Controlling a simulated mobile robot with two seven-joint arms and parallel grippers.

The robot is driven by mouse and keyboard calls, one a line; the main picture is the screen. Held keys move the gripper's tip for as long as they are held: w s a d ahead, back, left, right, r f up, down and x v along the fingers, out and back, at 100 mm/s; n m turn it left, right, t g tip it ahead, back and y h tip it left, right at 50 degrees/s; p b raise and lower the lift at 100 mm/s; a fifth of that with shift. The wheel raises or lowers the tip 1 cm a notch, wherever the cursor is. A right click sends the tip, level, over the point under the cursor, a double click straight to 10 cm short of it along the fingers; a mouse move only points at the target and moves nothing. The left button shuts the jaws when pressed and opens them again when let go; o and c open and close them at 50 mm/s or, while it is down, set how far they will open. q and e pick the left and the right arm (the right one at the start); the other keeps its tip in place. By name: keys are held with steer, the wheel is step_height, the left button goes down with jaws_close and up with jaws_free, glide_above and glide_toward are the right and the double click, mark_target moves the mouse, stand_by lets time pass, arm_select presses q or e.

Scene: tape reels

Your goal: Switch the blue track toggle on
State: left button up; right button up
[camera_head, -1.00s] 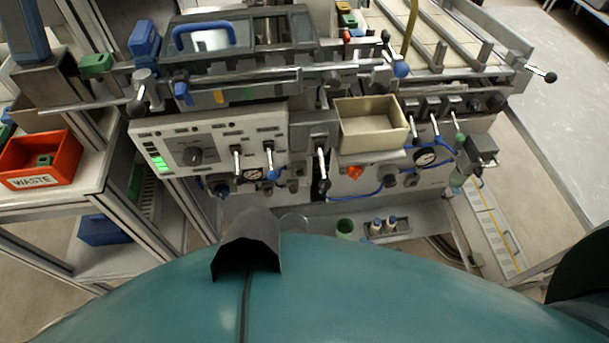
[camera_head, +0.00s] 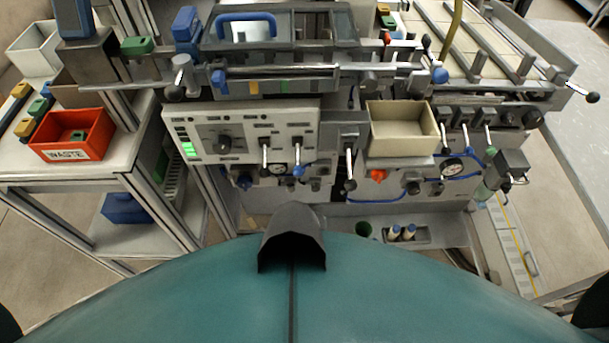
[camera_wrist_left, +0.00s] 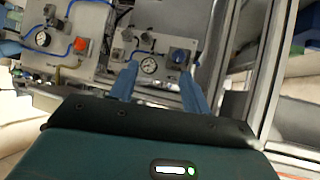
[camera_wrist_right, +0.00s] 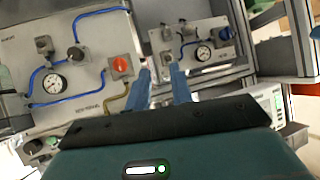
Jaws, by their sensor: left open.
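A light grey control panel (camera_head: 300,115) stands left of centre in the head view. Two toggle levers hang down from its right part: one has a dark tip (camera_head: 265,169), the other a blue tip (camera_head: 298,171). I take the blue-tipped one as the blue track toggle. My left gripper (camera_wrist_left: 158,72) is open and empty in its wrist view, facing a lower panel with a gauge and a blue knob. My right gripper (camera_wrist_right: 159,70) has a clear gap between its blue fingers and is empty, facing similar lower panels. Neither gripper shows in the head view, and neither touches a toggle.
A red waste bin (camera_head: 72,135) sits on the left shelf. A beige tray (camera_head: 402,134) and a third lever (camera_head: 349,168) are right of the panel. A metal rail (camera_head: 290,71) runs above it. A lower ledge (camera_head: 450,230) holds small bottles.

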steer(key=w+m+t+b, duration=0.1)
steer(key=w, duration=0.1)
steer(key=w+m+t+b, duration=0.1)
steer(key=w, duration=0.1)
steer(key=w+m+t+y+b, duration=0.1)
steer(key=w+t, duration=0.1)
steer(key=shift+w+a+f+m, duration=0.1)
steer(key=shift+a+f+m, duration=0.15)
steer(key=shift+f+m, duration=0.15)
jaws_close()
arm_select(q)
steer(key=f+b, duration=0.1)
steer(key=b, duration=0.2)
steer(key=f+t+b, duration=0.1)
steer(key=b, duration=0.2)
steer(key=f+n+t+h+b, duration=0.1)
steer(key=b, duration=0.3)
steer(key=shift+w+d+f, duration=0.15)
steer(key=shift+d+f, duration=0.25)
arm_select(e)
steer(key=g+y, duration=0.1)
steer(key=y, duration=0.6)
steer(key=w+a+r+m+g+y, duration=0.1)
steer(key=y, duration=0.6)
steer(key=w+r+y, duration=0.1)
steer(key=y, duration=0.5)
steer(key=shift+w+a+r+m+g+y, duration=0.2)
steer(key=shift+w+r+m+g+y, duration=0.1)
steer(key=shift+g+y, duration=0.1)
